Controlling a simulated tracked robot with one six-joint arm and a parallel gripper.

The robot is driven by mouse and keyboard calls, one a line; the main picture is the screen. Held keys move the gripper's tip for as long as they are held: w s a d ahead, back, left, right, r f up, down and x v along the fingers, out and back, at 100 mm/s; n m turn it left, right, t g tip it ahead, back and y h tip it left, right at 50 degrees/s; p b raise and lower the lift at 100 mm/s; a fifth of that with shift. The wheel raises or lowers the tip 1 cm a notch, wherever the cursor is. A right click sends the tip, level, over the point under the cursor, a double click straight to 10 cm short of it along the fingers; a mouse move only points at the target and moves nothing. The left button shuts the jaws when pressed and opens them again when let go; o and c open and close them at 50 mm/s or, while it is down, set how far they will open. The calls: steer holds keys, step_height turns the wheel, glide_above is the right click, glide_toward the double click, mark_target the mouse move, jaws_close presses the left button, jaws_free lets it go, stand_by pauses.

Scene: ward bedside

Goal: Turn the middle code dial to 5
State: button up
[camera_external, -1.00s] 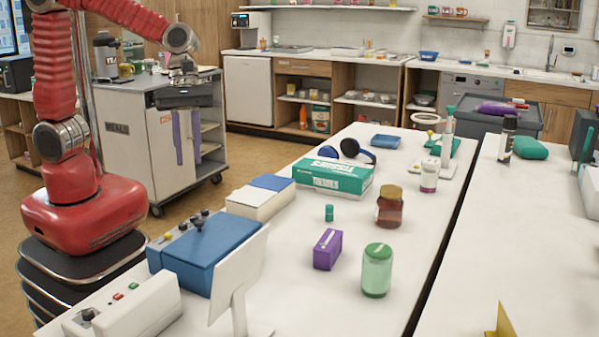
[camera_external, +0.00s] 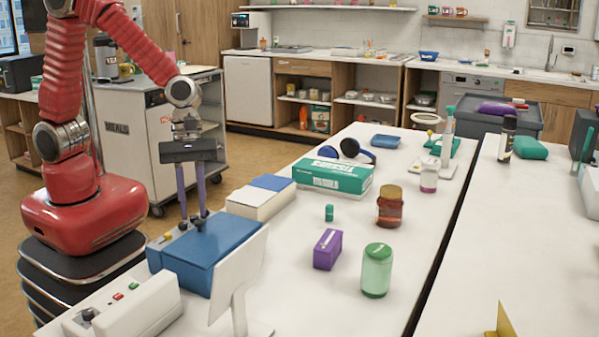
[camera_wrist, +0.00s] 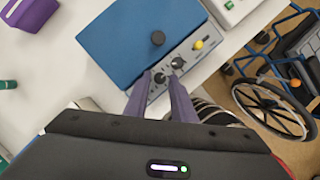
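A blue lockbox (camera_external: 215,250) stands on the near left of the table, with a grey panel along its edge. In the wrist view the panel (camera_wrist: 208,56) carries a yellow knob (camera_wrist: 197,45) and dark dials. One dark dial (camera_wrist: 178,63) sits beside the yellow knob. The middle dial (camera_wrist: 160,78) lies between my two fingertips; the dial beyond it is hidden by a finger. My gripper (camera_external: 193,222) points down over the panel, its purple fingers apart. Whether they touch the dial I cannot tell. The dial's number is too small to read.
A white panel on a stand (camera_external: 240,275) rises just in front of the box. A white control unit (camera_external: 125,310) is at its near left. A white-and-blue box (camera_external: 262,198) is behind it. A purple box (camera_external: 327,249) and a green jar (camera_external: 377,270) stand to the right.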

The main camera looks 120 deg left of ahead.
steer(key=shift+c, duration=0.3)
jaws_close()
steer(key=shift+m, duration=0.4)
steer(key=m, duration=0.1)
steer(key=m+g, duration=0.1)
steer(key=m, duration=0.1)
steer(key=shift+w+a+h, duration=0.2)
steer(key=shift+w+h, duration=0.05)
steer(key=shift+h, duration=0.15)
steer(key=m, duration=0.1)
steer(key=m+g, duration=0.1)
steer(key=m, duration=0.1)
steer(key=m+g, duration=0.1)
steer(key=m, duration=0.1)
steer(key=shift+w, duration=0.25)
steer(key=shift+o, duration=0.3)
jaws_free()
